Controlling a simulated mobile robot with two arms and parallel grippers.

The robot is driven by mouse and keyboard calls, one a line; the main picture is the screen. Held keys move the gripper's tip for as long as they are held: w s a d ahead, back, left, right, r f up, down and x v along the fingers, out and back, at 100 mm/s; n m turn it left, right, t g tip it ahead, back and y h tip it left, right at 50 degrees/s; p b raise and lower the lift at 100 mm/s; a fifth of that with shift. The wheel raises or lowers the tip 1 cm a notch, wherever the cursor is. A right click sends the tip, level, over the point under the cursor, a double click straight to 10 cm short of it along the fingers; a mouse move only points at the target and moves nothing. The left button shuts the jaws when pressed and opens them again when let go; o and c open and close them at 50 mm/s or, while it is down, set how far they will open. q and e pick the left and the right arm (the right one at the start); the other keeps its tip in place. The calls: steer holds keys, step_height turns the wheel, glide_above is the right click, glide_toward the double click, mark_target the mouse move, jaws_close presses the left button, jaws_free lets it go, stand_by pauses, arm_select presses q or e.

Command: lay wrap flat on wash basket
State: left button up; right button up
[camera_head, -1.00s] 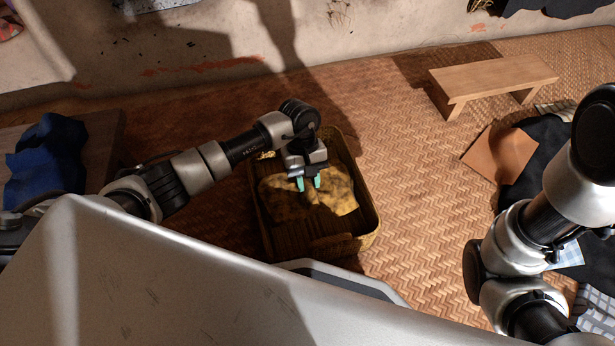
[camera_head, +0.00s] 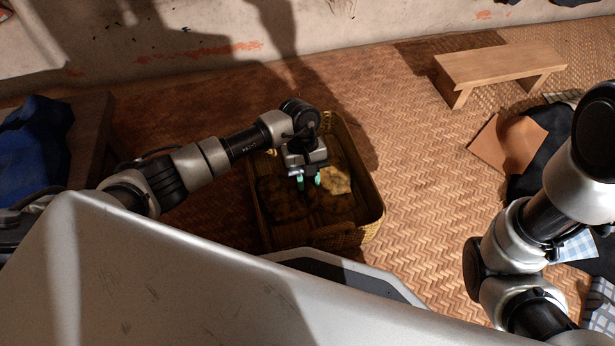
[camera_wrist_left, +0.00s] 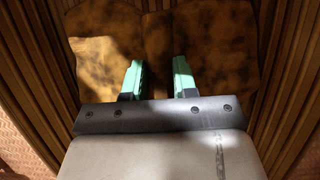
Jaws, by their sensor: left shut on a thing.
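The wrap is a mottled yellow-brown cloth (camera_head: 338,180) spread inside the wash basket, a woven rectangular basket (camera_head: 372,212) on the floor. In the head view its right part is lit and its left part is in dark shadow. My left gripper (camera_head: 308,183) points down inside the basket and is shut on the wrap. In the left wrist view the green fingertips (camera_wrist_left: 158,78) flank a raised middle fold of the wrap (camera_wrist_left: 157,35), with cloth spread to both sides. The basket's ribbed walls (camera_wrist_left: 45,75) stand on both sides. My right arm shows at the right; its gripper is out of view.
A low wooden bench (camera_head: 500,66) stands at the upper right. An orange-brown piece (camera_head: 508,143) and dark and checked cloths lie at the right. Blue cloth (camera_head: 35,140) lies at the left. The woven mat (camera_head: 420,150) right of the basket is clear.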

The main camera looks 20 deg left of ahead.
arm_select(q)
steer(key=o, duration=0.9)
steer(key=shift+r, duration=0.1)
steer(key=p+v, duration=0.6)
steer(key=v, duration=0.3)
steer(key=shift+r, duration=0.35)
steer(key=shift+w+a+r, duration=0.2)
steer(key=shift+w+r, duration=0.05)
steer(key=shift+r, duration=0.2)
